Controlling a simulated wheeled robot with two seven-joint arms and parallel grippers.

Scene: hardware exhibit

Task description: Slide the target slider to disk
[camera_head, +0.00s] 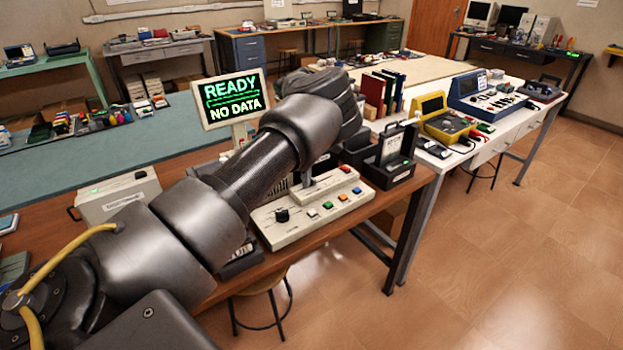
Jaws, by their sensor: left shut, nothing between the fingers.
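A cream control console (275,236) lies near the front edge of the brown wooden table. It has a black knob (283,214), a row of small coloured buttons and a red button (345,169) at its far right. My left arm reaches in from the left and crosses over the console. A monitor (232,98) behind reads "READY" and "NO DATA". My right gripper is out of view.
A beige box (118,196) stands left of the arm. A black device (390,160) stands right of the console near the table's end. A white table (498,140) with yellow and blue instruments is beyond. A stool (262,287) is below; the floor at right is clear.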

